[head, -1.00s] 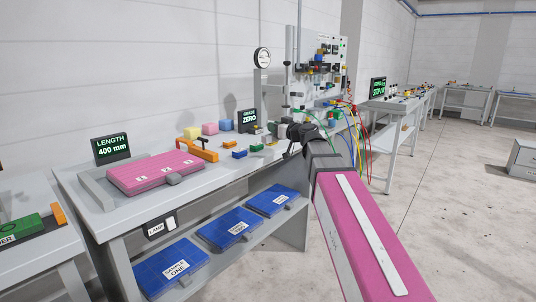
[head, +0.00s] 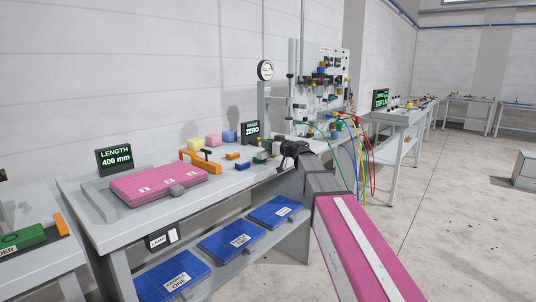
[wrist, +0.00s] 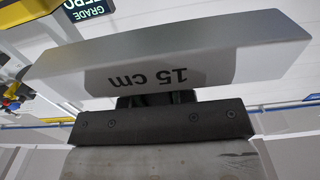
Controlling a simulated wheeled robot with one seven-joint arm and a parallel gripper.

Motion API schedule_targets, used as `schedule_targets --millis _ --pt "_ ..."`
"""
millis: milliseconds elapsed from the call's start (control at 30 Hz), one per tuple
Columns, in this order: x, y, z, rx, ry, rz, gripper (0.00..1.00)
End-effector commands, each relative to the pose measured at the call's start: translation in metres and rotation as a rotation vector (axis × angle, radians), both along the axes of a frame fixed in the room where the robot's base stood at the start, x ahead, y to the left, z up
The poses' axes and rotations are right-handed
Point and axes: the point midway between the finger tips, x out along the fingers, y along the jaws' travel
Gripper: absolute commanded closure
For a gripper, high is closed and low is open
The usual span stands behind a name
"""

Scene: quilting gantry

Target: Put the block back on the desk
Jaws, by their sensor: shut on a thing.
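A long grey block (wrist: 170,62) with an upside-down "15 cm" label fills the upper middle of the wrist view. My gripper (wrist: 158,100) is shut on it, with the fingers mostly hidden behind the dark wrist plate. In the head view my gripper (head: 284,150) is over the right part of the grey desk (head: 215,205), near its front edge. The held block is hard to make out there, and I cannot tell whether it touches the desk top.
A board with coloured cables (head: 322,80) stands behind my gripper. Blue cases (head: 230,240) lie on the shelf below.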

Motion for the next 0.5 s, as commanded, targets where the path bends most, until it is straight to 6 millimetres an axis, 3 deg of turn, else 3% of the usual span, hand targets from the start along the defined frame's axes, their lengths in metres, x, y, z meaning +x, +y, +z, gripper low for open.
schedule_targets --millis 400,500 --pt "0.001 0.0 -0.039 0.002 0.002 -0.001 1.0" --pt "0.001 0.0 -0.041 0.001 0.0 -0.001 1.0"
